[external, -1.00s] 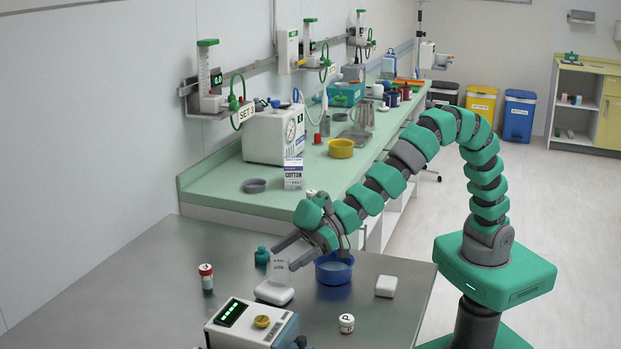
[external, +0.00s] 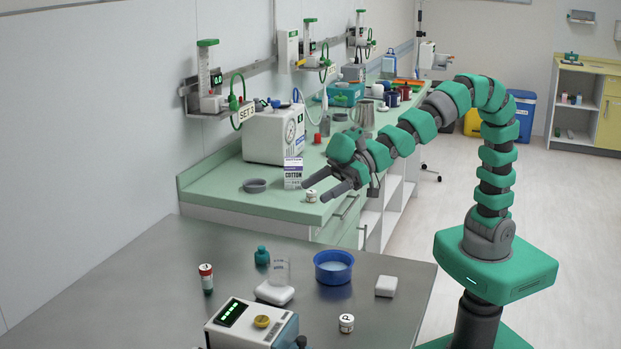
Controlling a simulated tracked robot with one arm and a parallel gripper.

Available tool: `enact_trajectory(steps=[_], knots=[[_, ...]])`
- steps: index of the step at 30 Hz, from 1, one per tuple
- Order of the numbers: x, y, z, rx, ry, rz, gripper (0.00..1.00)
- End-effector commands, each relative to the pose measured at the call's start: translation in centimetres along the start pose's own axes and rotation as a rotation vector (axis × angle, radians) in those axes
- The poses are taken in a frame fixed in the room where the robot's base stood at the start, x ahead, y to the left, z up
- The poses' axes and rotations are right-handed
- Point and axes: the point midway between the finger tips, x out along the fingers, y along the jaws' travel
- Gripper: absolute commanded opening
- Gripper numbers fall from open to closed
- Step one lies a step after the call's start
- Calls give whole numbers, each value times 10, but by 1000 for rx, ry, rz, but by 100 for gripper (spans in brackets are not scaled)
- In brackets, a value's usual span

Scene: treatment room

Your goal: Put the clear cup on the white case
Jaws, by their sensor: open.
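The clear cup (external: 280,270) stands upright at the back part of the white case (external: 274,293) on the grey metal table. It appears to rest on the case, though its clear base is hard to make out. My gripper (external: 317,190) is open and empty. It is raised well above and behind the cup, apart from it, in front of the green counter in the picture.
A blue bowl (external: 333,267) stands just right of the cup, and a teal bottle (external: 262,256) just left.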

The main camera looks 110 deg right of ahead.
Motion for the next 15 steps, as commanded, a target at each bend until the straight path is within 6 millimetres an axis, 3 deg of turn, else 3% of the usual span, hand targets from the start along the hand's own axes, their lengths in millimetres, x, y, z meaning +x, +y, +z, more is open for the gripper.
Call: enact_trajectory(steps=[1,6,12,15], knots=[[-26,6,-37,3,32,10,72],[-114,22,-121,12,77,38,72],[-217,32,-182,20,114,66,72],[-249,34,-194,22,120,74,72]])
